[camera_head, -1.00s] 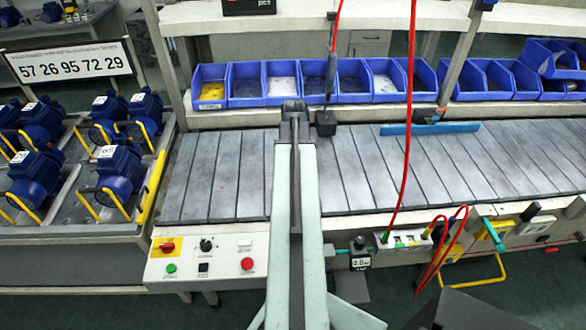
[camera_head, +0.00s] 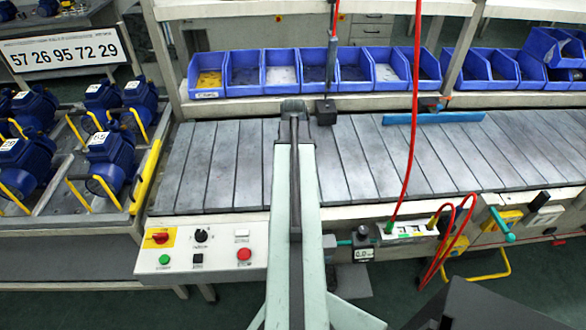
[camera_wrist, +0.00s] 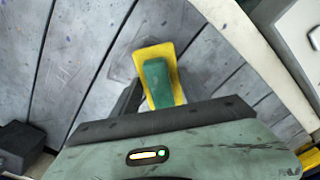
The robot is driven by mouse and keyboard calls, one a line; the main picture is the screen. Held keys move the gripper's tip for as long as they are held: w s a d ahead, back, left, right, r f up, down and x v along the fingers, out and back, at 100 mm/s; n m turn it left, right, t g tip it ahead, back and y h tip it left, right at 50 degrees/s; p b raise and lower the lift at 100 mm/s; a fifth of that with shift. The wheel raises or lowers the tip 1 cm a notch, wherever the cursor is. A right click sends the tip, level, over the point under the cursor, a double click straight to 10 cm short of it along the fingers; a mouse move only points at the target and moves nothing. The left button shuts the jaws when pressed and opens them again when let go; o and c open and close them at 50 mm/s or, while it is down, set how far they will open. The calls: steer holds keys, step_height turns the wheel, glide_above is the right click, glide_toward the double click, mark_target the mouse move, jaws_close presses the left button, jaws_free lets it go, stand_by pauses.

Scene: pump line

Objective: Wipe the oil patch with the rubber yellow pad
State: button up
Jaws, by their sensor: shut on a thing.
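The yellow pad (camera_wrist: 173,58) with a green block-shaped grip (camera_wrist: 158,84) shows in the middle of the wrist view. My gripper (camera_wrist: 150,97) is shut on the green grip, with one dark finger visible to its left. The pad is over the grey slatted conveyor (camera_wrist: 70,75); I cannot tell whether it touches the slats. A faint darker smudge (camera_wrist: 200,72) lies on the slats right beside the pad; it may be the oil patch, but I cannot be sure. In the head view my arm hides the gripper and the pad.
Blue bins (camera_head: 280,73) stand along the back of the conveyor. A red hose (camera_head: 409,130) hangs in front of it at the right. A black hanging tool (camera_head: 326,110) is near the arm. A button panel (camera_head: 200,250) is at the front. Blue motors (camera_head: 108,155) stand at left.

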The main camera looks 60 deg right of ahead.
steer(key=shift+f+b, duration=1.05)
steer(key=shift+r, duration=0.1)
steer(key=shift+s+d, duration=0.6)
steer(key=shift+s, duration=0.25)
steer(key=shift+s+d, duration=0.6)
steer(key=shift+s, duration=0.2)
steer(key=shift+s+d, duration=0.6)
steer(key=shift+s, duration=0.25)
steer(key=shift+s+d, duration=0.6)
steer(key=shift+s, duration=0.25)
steer(key=shift+w+d, duration=0.6)
steer(key=shift+d, duration=0.25)
steer(key=shift+w+a, duration=1.35)
steer(key=shift+w, duration=0.3)
steer(key=shift+w+a, duration=0.6)
steer(key=shift+w, duration=0.3)
steer(key=shift+w+a, duration=0.55)
steer(key=shift+w, duration=0.3)
steer(key=shift+w+d, duration=0.5)
steer(key=shift+d, duration=0.3)
